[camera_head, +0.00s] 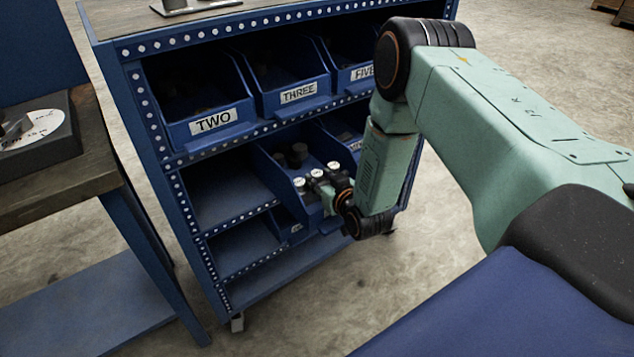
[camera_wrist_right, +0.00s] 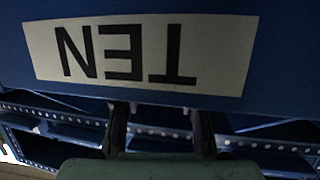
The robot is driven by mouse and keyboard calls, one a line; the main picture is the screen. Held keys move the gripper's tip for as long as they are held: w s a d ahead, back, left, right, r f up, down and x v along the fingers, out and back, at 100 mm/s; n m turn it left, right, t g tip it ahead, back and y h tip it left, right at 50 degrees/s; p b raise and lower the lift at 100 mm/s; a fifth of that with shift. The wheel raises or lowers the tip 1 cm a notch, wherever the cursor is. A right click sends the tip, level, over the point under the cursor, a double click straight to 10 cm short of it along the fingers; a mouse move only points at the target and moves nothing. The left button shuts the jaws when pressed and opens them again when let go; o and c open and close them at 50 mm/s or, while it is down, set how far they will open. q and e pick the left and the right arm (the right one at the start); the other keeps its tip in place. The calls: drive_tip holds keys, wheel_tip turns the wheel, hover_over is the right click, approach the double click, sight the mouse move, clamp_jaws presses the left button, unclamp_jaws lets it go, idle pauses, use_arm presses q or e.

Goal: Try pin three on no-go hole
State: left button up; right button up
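A blue bin labelled THREE (camera_head: 298,92) sits on the upper shelf of a blue rack, between bins TWO and FIVE; any pin inside is too dark to make out. No no-go hole can be identified. My right gripper (camera_head: 328,192) is low at a middle-shelf bin (camera_head: 277,172), where dark round pieces (camera_head: 297,152) show. Several white round tops (camera_head: 316,173) are in a row beside it. In the right wrist view, a bin front labelled TEN (camera_wrist_right: 240,60) appears upside down; my right fingers stand apart at its edge, their tips hidden behind it. My left gripper is out of view.
The rack's bin TWO (camera_head: 211,122) is at left and bin FIVE (camera_head: 360,74) is partly behind my right arm. A bench (camera_head: 90,180) at far left bears a dark block (camera_head: 62,150) with a white marked disc (camera_head: 40,128). Bare floor lies around the rack.

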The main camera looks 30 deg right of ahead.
drive_tip(key=shift+r, duration=0.1)
drive_tip(key=shift+c, duration=0.2)
clamp_jaws()
wheel_tip(320, 180, up, 10)
drive_tip(key=p, duration=0.4)
drive_tip(key=s+a+r+n+y, duration=0.3)
drive_tip(key=s+a+y, duration=0.1)
drive_tip(key=s+a, duration=0.4)
drive_tip(key=s+a+r+n+g+y, duration=0.1)
drive_tip(key=s+a+r+n+y, duration=0.2)
drive_tip(key=s+a, duration=0.5)
drive_tip(key=shift+s+a+r+n+g+y, duration=0.35)
drive_tip(key=shift+a+n+y, duration=0.25)
drive_tip(key=shift+a+y, duration=0.3)
drive_tip(key=shift+d, duration=0.1)
